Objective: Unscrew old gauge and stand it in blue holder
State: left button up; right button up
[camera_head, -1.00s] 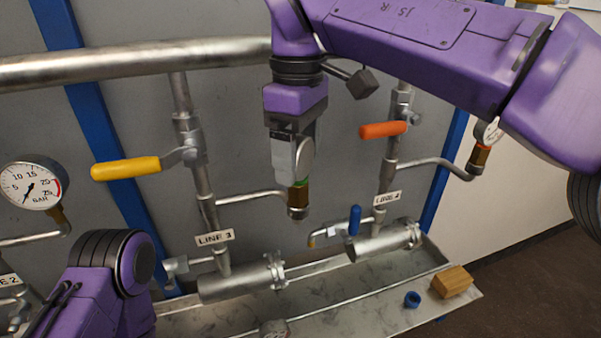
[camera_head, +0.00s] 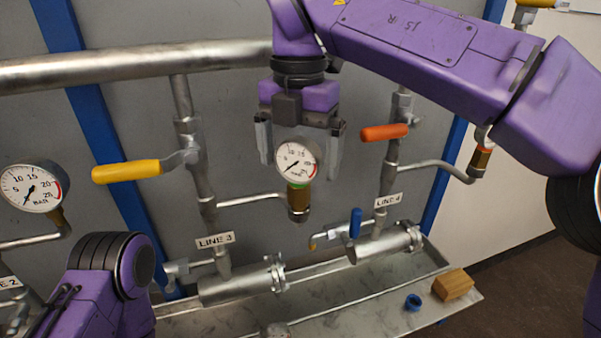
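The gauge (camera_head: 297,160) on line 3 has a white round dial that faces me. It stands upright on a brass fitting (camera_head: 298,197) at the end of a thin side pipe, with a green ring below the dial. My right gripper (camera_head: 300,145) points down from above, with one finger on each side of the gauge. Gaps show between the fingers and the dial case. The blue holder (camera_head: 413,302) is a small ring-shaped cup on the right part of the metal tray. My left arm shows at the lower left; its gripper is not in view.
The metal tray (camera_head: 350,312) runs below the pipes, with a wooden block (camera_head: 453,285) right of the holder. A yellow valve handle (camera_head: 127,171) and an orange one (camera_head: 384,132) flank the gauge. Other gauges sit at the left (camera_head: 32,187) and right.

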notch_tip(320, 180, up, 11)
jog(key=p, duration=0.5)
jog(key=shift+s+a+f+p, duration=0.1)
jog(key=shift+f+p, duration=0.05)
jog(key=shift+p, duration=0.15)
